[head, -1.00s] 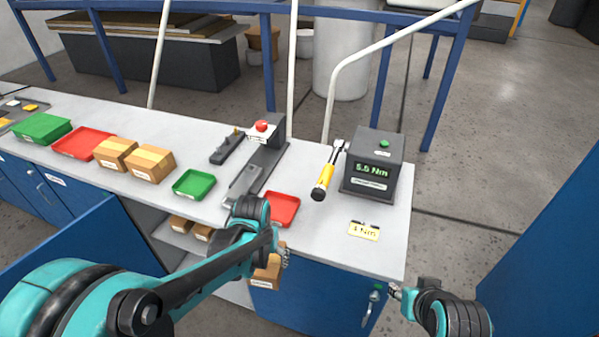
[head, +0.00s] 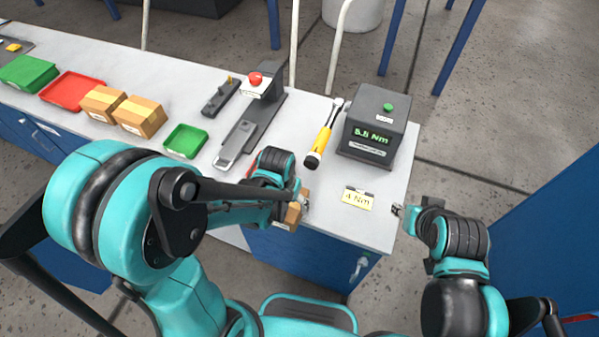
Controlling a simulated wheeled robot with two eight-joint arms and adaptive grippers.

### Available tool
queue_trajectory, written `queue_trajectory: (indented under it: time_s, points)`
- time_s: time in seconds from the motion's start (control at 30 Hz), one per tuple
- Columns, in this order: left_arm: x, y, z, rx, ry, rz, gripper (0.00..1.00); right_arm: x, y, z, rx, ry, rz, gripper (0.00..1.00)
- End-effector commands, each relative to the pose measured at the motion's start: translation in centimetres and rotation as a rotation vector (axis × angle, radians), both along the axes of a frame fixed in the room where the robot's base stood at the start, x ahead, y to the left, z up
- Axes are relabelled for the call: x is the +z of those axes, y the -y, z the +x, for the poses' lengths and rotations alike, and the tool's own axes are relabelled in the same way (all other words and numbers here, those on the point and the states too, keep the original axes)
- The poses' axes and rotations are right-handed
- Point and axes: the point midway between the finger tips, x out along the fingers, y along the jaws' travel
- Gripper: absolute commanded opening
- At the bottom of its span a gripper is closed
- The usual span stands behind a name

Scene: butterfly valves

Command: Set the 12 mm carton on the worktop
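A small brown carton (head: 291,216) is in my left gripper (head: 304,201) at the worktop's front edge, partly hidden by my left arm. Its label is too small to read, so I cannot tell its size. I cannot tell whether it touches the edge. The grey worktop (head: 325,222) runs from upper left to right. My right gripper (head: 397,210) is just off the worktop's right edge, apart from any object; its fingers are too small to judge. Two taped cartons, one at the left (head: 102,103) and one beside it (head: 141,117), stand on the worktop.
A green tray (head: 186,141) and a grey fixture with a red button (head: 255,79) stand mid-worktop. A yellow-handled wrench (head: 323,138), a torque display box (head: 374,124) and a yellow card (head: 357,198) are to the right. Bare worktop lies around the card.

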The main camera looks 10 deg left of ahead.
Motion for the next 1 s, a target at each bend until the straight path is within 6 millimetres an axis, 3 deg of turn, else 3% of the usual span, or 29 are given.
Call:
queue_trajectory:
  time_s: [0.2,0.47,0.73,1.0]
  points:
    - [0.0,0.8,4.2,0.0,0.0,0.0,0.17,-0.3,0.0,0.0,0.0,0.0,0.0,0.4]
    - [0.0,1.2,6.0,0.0,0.0,0.0,0.17,-0.4,0.0,0.0,0.0,0.0,0.0,0.4]
    - [0.0,1.9,9.6,0.0,0.0,0.0,0.17,-0.7,0.0,0.0,0.0,0.0,0.0,0.4]
    - [-1.5,1.9,9.9,0.0,0.0,0.0,0.17,-1.2,0.0,0.0,0.0,0.0,0.0,0.4]
